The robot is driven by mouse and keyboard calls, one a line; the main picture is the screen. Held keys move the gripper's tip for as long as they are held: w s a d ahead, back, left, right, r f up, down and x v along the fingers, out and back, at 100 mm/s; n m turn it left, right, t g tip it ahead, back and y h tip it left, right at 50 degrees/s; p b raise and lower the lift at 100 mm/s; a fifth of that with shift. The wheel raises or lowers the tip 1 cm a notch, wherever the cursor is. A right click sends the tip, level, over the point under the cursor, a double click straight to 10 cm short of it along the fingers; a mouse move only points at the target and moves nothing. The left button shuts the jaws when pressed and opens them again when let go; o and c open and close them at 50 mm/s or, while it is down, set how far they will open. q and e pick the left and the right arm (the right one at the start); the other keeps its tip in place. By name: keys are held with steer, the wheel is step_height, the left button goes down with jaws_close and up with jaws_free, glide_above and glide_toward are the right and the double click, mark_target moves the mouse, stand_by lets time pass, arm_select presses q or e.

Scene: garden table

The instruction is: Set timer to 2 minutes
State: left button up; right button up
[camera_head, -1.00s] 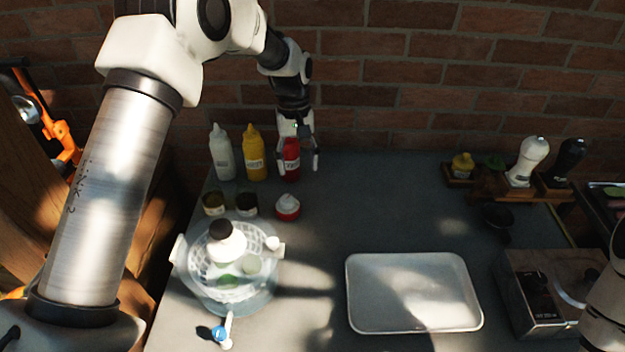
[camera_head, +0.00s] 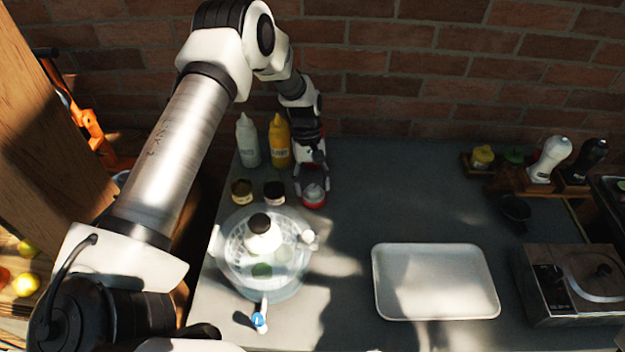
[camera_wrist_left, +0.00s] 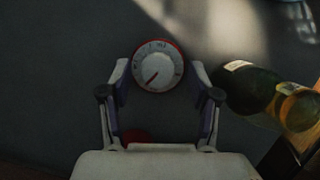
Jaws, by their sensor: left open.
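The timer (camera_head: 313,194) is a small round red device with a white knob, standing on the grey table. In the left wrist view its white dial (camera_wrist_left: 157,66) faces the camera, ringed in red. A red pointer line runs toward the dial's lower left; the markings are too small to read. My left gripper (camera_head: 312,186) is open right at the timer, pointing down. In the wrist view its fingers stand on either side of the dial, with a small gap visible on each side. My right gripper is out of view.
White (camera_head: 247,142) and yellow (camera_head: 279,142) bottles stand behind, beside my arm. Two dark jars (camera_head: 242,191) (camera_head: 274,192) sit left of the timer. A clear spinner bowl (camera_head: 285,287) stands in front. A white tray (camera_head: 436,312) and a burner (camera_head: 556,306) are farther right. The table's middle is clear.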

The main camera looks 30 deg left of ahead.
arm_select(q)
steer(key=shift+d, duration=0.2)
steer(key=shift+c, duration=1.4)
steer(key=c, duration=0.9)
steer(key=shift+f+m+y+b, duration=0.15)
steer(key=shift+m+y+b, duration=0.15)
steer(key=shift+m+b, duration=0.3)
steer(key=o, duration=1.2)
steer(key=shift+g, duration=0.3)
steer(key=v, duration=1.2)
steer(key=shift+a, duration=0.1)
